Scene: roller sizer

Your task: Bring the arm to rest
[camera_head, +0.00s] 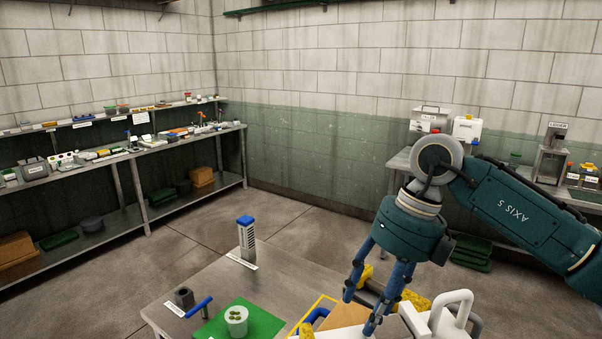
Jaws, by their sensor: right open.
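My right arm comes in from the right edge. Its gripper (360,312) points down over the right part of the near table (195,270). The two blue fingers are apart, and I see nothing held between them. Below and beside the fingers are a tan board (345,318), yellow lumpy pieces (417,300) and a white handled piece (447,308). The gripper and the bottom picture edge partly hide these. I cannot tell whether the fingertips touch anything. My left gripper is out of view.
On the near table stand a grey column with a blue cap (247,240), a dark block (184,297), a blue-handled tool (199,307) and a white cup (236,320) on a green mat (262,323). Loaded shelves (135,150) line the left wall; another bench (400,160) stands behind my arm.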

